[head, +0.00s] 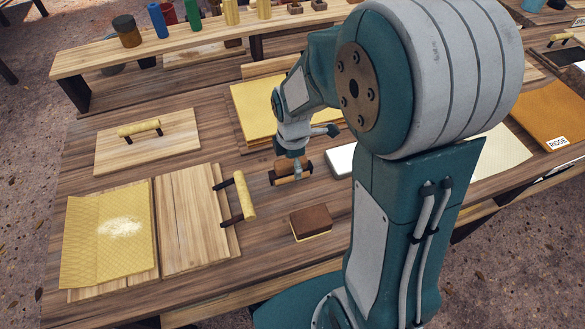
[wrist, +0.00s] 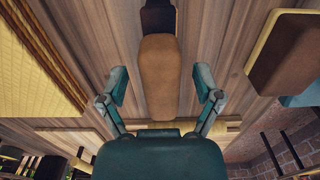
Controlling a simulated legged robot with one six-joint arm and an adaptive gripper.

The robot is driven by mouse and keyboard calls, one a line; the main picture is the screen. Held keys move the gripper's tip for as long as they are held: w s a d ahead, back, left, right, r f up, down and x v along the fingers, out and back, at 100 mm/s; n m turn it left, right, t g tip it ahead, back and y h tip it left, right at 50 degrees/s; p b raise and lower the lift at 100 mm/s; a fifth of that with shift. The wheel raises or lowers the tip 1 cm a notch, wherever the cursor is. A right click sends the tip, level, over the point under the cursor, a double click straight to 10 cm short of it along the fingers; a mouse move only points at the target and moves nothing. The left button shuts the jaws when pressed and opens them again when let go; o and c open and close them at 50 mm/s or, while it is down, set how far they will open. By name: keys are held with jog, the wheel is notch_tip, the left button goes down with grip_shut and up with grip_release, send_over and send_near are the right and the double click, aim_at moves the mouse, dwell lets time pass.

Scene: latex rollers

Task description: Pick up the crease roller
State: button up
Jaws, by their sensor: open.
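A brown, rounded wooden piece with dark end parts (head: 284,169), which looks like the crease roller, lies on the workbench below my gripper. In the wrist view its brown body (wrist: 160,62) runs between my fingers, with a dark part at its far end. My gripper (wrist: 161,74) is open, one finger on each side of the brown body, with a visible gap to each. In the head view my gripper (head: 292,160) is right over the piece and partly covers it. Whether the fingers are down at its level is hard to tell.
A brown block with a yellow base (head: 311,220) lies close by in front. A board with a yellow-handled tool (head: 245,195) stands to the left. Yellow sheets (head: 255,112) lie behind, and a white block (head: 341,160) to the right. A raised shelf (head: 150,55) runs along the back.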

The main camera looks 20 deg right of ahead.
jog(key=shift+f, duration=0.3)
jog(key=shift+a, duration=0.45)
jog(key=shift+c, duration=1.2)
grip_shut()
jog(key=shift+d, duration=0.2)
jog(key=shift+r, duration=0.15)
